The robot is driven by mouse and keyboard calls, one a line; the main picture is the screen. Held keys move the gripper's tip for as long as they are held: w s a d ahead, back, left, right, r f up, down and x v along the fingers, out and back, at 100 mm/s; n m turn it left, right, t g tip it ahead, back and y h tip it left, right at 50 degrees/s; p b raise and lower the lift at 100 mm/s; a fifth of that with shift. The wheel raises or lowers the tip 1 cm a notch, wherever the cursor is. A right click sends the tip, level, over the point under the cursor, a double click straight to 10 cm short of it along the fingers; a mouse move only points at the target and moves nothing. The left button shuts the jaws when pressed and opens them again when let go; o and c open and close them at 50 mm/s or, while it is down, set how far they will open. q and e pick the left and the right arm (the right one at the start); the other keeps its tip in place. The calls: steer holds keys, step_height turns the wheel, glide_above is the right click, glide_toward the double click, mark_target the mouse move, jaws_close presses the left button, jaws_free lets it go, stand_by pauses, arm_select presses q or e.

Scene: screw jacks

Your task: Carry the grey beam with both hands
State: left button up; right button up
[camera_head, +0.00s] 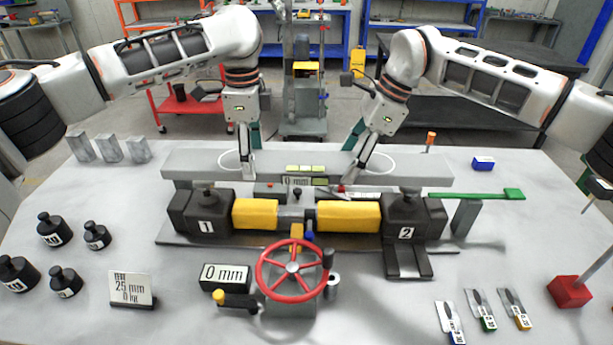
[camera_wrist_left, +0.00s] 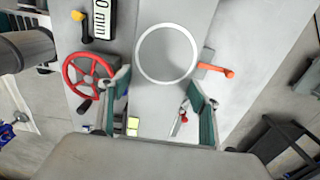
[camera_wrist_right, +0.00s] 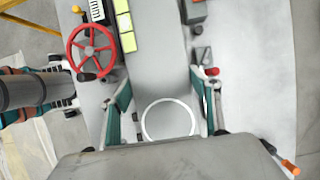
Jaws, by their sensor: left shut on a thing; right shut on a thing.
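The grey beam (camera_head: 195,165) lies level across the picture behind the two jacks in the head view, with a white ring mark near each gripper. My left gripper (camera_head: 248,168) is shut on its left part, and my right gripper (camera_head: 360,168) on its right part. The beam also runs between the fingers in the left wrist view (camera_wrist_left: 160,105) and the right wrist view (camera_wrist_right: 155,65). Jack 1 (camera_head: 207,222) and jack 2 (camera_head: 405,228) stand in front of it, joined by yellow parts. I cannot tell whether the beam's underside touches anything.
A red handwheel (camera_head: 292,270) and a "0 mm" display (camera_head: 226,277) stand in front. Black weights (camera_head: 54,232) are at left, grey blocks (camera_head: 110,149) at back left. A green bar (camera_head: 485,194) lies near the beam's right end. A red-based stand (camera_head: 570,291) is at right.

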arm_select(q)
steer(key=shift+w+r, duration=0.25)
steer(key=shift+w, duration=0.15)
arm_select(e)
steer(key=shift+w+a+r, duration=0.1)
steer(key=shift+w+r, duration=0.25)
steer(key=shift+w, duration=0.1)
arm_select(q)
steer(key=shift+s, duration=0.1)
arm_select(e)
steer(key=shift+s, duration=0.1)
arm_select(q)
steer(key=shift+f, duration=0.25)
arm_select(e)
steer(key=shift+f, duration=0.2)
